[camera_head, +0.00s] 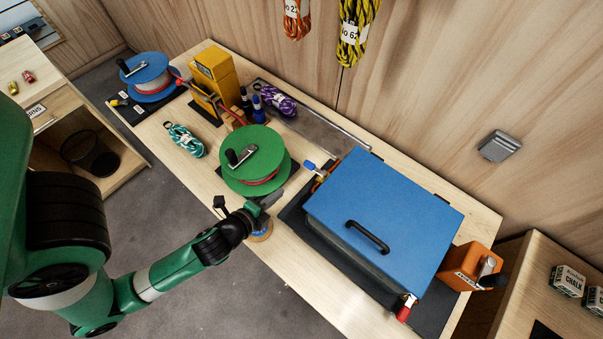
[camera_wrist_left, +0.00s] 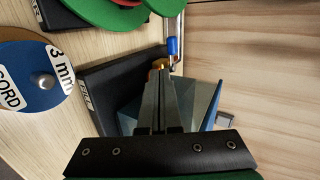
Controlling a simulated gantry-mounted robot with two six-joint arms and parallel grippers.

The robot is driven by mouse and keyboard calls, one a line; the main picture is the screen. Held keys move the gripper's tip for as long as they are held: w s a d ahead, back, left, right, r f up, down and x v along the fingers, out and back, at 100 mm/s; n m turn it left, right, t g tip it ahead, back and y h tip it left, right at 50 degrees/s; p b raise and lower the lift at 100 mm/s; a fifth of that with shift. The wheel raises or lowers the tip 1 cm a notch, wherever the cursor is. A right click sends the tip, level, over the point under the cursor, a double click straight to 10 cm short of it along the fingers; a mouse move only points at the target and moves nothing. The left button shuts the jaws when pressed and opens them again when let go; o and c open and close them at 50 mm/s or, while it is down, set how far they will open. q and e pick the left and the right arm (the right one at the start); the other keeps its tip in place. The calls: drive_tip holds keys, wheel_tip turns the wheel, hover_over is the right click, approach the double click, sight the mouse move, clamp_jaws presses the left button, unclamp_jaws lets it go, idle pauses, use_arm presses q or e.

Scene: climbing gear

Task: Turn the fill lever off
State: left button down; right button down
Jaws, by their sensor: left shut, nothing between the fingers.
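The lever with a blue handle (camera_head: 310,166), which fits the fill lever, is at the upper left corner of the blue-lidded tank (camera_head: 385,215). Its handle points away from the tank, beside a small brass-coloured fitting. In the left wrist view the blue handle (camera_wrist_left: 173,48) stands just beyond my fingertips, with the brass fitting (camera_wrist_left: 160,64) partly behind them. My left gripper (camera_head: 270,199) is shut and empty, to the lower left of the lever in the head view. It also shows in the left wrist view (camera_wrist_left: 163,75). My right gripper is out of view.
A green reel (camera_head: 262,145) with a crank stands left of the lever. A red-handled lever (camera_head: 405,309) is at the tank's front corner. An orange crank box (camera_head: 470,266) is right of the tank. A cord spool (camera_wrist_left: 40,80) lies left in the wrist view.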

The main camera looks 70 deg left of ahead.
use_arm(q)
drive_tip(key=b, duration=0.1)
approach(306, 167)
wheel_tip(306, 167, down, 3)
drive_tip(key=w+a, duration=0.2)
drive_tip(key=w, duration=0.3)
drive_tip(key=shift+a+f, duration=0.1)
drive_tip(key=shift+a, duration=0.3)
drive_tip(key=shift+w+a+p, duration=0.2)
drive_tip(key=shift+a+p, duration=0.1)
drive_tip(key=shift+a, duration=0.1)
drive_tip(key=shift+f, duration=0.2)
